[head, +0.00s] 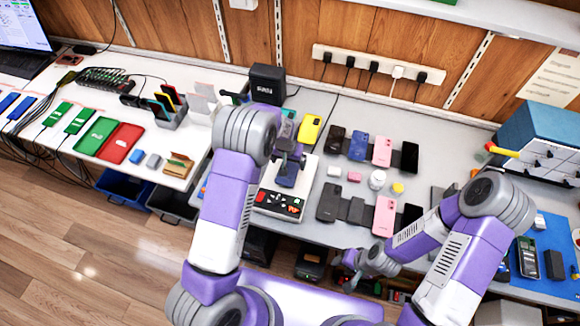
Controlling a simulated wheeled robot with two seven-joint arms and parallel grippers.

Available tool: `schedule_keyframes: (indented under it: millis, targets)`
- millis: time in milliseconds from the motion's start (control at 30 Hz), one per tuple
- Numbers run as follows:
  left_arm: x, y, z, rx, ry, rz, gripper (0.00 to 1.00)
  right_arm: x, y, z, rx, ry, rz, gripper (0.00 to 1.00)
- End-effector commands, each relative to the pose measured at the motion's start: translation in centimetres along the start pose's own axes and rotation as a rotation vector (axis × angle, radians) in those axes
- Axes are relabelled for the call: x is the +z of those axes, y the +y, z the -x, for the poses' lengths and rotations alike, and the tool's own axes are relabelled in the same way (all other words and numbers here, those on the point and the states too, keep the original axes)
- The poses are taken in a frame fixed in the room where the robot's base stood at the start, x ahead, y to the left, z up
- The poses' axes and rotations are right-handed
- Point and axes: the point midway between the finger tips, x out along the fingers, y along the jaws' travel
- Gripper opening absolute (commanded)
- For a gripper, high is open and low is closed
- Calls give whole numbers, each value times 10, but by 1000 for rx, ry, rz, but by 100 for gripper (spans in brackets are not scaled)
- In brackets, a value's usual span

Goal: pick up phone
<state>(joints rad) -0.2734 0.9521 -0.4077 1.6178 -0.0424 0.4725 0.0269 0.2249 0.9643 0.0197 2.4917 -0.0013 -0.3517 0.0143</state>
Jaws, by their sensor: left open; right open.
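Several phones lie in two rows on the grey table. The back row has a dark phone (335,139), a blue phone (359,145), a pink phone (382,151) and a black phone (408,157). The front row includes another pink phone (384,216) and a dark phone (329,201). A yellow phone (310,127) stands near the back of a white device (272,206) with a control panel. My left gripper (288,163) is open above this device, close to a dark blue phone-like item (286,178); contact is unclear. My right gripper (352,266) is open and empty by the table's front edge.
Small items, including a white round jar (377,179), lie between the phone rows. A power strip (378,64) is on the wall. A blue box (540,138) stands at the right, near a blue mat (553,232). Green and red trays (121,144) lie at the left.

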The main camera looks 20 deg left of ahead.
Motion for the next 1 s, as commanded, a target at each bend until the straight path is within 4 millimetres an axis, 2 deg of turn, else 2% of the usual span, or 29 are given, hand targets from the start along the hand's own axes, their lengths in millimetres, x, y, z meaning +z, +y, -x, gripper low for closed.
schedule_keyframes:
  millis: [100,200,500,900,1000]
  targets:
    - [1,1,-21,-1,-3,-1,100,0,0,0,0,1,0,43]
    - [0,1,-31,-1,-1,1,100,-1,0,0,0,1,0,43]
    - [0,1,-35,0,0,0,98,-1,0,0,0,1,0,43]
    - [0,1,-35,0,1,0,39,-1,0,0,0,1,0,43]
    - [-1,1,-34,0,1,0,39,-1,0,0,0,1,0,43]
